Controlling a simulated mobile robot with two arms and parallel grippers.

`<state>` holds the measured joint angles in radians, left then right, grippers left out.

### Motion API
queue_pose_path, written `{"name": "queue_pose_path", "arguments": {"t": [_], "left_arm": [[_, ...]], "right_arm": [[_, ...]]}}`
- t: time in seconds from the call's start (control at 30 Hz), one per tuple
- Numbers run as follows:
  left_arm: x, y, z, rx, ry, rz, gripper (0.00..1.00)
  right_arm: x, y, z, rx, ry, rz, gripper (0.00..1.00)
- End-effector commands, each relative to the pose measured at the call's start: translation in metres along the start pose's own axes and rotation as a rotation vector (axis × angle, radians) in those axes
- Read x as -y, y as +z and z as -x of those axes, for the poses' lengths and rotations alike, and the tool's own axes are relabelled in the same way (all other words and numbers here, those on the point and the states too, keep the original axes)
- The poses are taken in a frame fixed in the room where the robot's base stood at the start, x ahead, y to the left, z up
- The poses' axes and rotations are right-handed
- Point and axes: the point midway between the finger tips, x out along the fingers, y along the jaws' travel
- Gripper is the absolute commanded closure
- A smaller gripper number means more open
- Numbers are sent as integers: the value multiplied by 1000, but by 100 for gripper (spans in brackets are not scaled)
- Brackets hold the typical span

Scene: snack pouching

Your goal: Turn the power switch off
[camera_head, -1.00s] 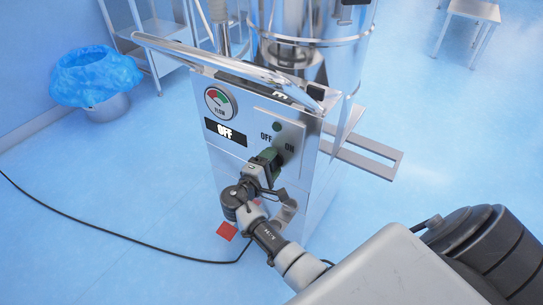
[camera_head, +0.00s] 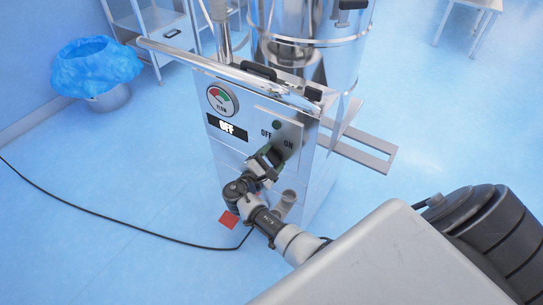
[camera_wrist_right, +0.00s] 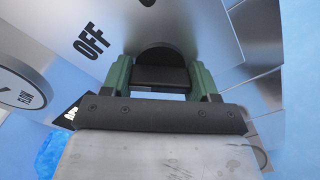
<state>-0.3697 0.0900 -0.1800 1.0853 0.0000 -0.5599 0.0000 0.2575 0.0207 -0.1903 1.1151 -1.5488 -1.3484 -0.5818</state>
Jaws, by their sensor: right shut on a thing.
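The power switch is a dark round knob with a black bar handle (camera_wrist_right: 160,77), seen in the right wrist view below the printed word OFF. My right gripper (camera_head: 271,155) is at the front panel of the steel machine, below the OFF and ON labels, and hides the knob in the head view. In the right wrist view, its two green fingers (camera_wrist_right: 160,66) stand on either side of the black bar, shut on it. The display (camera_head: 227,129) on the panel reads OFF. My left gripper is not in view.
A blue-lined bin (camera_head: 97,68) stands at left.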

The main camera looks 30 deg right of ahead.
Motion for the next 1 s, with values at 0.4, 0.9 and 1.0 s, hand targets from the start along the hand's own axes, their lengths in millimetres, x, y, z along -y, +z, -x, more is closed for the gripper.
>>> {"name": "queue_pose_path", "arguments": {"t": [0.4, 0.9, 1.0], "left_arm": [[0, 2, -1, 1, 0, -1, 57], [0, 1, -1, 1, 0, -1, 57], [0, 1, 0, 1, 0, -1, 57]], "right_arm": [[0, 0, 0, -1, 1, 11, 64], [0, 0, 4, -1, 0, 8, 15], [1, -1, 16, -4, 0, 8, 15]]}}
